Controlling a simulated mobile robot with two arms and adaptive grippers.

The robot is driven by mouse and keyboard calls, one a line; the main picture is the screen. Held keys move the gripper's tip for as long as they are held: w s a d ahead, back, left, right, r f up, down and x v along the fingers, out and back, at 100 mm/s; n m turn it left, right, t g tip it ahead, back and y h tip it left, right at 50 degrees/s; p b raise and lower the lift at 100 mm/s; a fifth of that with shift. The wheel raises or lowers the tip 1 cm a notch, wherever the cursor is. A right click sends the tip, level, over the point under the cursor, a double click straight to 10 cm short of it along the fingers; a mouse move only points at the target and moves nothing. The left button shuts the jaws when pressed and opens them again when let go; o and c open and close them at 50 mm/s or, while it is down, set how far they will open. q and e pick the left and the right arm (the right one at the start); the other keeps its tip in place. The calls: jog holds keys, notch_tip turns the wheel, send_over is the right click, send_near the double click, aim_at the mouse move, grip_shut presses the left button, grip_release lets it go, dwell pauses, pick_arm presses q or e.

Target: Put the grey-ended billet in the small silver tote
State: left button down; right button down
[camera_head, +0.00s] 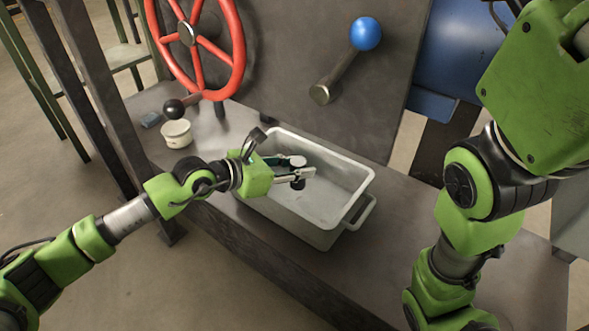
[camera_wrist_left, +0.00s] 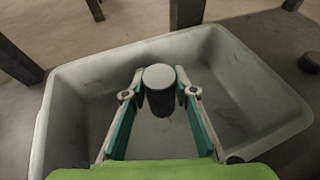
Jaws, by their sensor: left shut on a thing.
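The grey-ended billet (camera_wrist_left: 159,78) is a short dark cylinder with a light grey end. My left gripper (camera_head: 302,176) is shut on it and holds it upright over the small silver tote (camera_head: 357,207). In the left wrist view the gripper's two fingers (camera_wrist_left: 159,92) pinch the billet from both sides near its top, inside the outline of the tote (camera_wrist_left: 262,95). How far the billet's lower end is from the tote floor cannot be told. The tote looks otherwise empty. My right arm shows at the right of the head view, but its gripper is out of view.
The tote stands on a grey metal ledge (camera_head: 420,200). Behind it a panel carries a red handwheel (camera_head: 238,60) and a lever with a blue knob (camera_head: 365,34). A small white pot (camera_head: 176,134) stands left of the tote. A dark post (camera_head: 110,110) rises at the left.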

dwell(0.4)
pick_arm(q)
jog(key=shift+f, duration=0.4)
jog(key=shift+f, duration=0.25)
jog(key=c, duration=1.6)
grip_release()
jog(key=shift+f, duration=0.15)
jog(key=shift+c, duration=0.2)
